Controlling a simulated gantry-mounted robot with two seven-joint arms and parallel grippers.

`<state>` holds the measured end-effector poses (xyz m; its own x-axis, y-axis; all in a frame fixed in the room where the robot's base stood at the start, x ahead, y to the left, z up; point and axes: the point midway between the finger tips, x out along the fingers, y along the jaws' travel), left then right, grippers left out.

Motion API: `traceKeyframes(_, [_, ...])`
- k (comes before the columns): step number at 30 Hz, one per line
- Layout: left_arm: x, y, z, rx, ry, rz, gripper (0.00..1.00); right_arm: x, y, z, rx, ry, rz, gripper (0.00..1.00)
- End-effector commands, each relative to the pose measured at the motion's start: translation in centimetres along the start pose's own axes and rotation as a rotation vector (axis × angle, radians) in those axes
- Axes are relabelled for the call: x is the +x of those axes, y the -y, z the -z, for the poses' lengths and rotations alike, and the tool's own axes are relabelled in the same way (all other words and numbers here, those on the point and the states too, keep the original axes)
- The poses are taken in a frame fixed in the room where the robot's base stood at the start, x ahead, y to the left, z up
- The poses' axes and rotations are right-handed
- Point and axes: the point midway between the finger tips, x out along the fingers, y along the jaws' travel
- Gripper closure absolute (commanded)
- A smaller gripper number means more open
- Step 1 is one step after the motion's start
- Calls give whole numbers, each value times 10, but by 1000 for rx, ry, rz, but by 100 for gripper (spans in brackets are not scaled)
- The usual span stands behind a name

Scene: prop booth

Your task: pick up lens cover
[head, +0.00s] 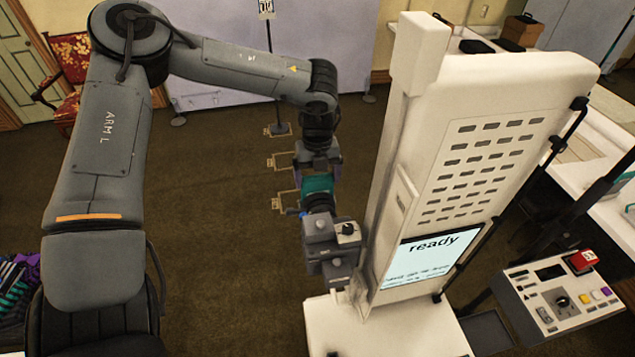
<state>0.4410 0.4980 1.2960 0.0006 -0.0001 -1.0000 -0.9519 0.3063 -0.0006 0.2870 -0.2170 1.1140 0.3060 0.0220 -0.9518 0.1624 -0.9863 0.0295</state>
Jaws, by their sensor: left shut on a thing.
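My left gripper (338,272) is at the end of the arm that comes in from the left. It is low in the middle of the head view, close beside the left edge of the white machine (488,155). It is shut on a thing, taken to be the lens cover. Its own grey body hides that thing, so I cannot make out the shape or whether it touches the machine. No other lens cover can be made out. My right gripper is not in view.
The machine's screen (430,258) reads "ready". A control box (560,300) with a knob and a red button stands at the lower right. A white counter (607,110) runs along the right. Bare carpet (225,250) lies left of the gripper. A red patterned chair (72,60) stands at the back left.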

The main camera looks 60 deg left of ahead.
Motion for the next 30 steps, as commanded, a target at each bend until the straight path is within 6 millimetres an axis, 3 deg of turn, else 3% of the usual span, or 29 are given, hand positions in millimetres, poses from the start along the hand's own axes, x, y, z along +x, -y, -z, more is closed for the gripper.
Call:
traceKeyframes(9, [-47,-4,0,-1,0,3,54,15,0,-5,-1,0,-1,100])
traceKeyframes(30, [-46,-88,0,-1,1,4,54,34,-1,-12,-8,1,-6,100])
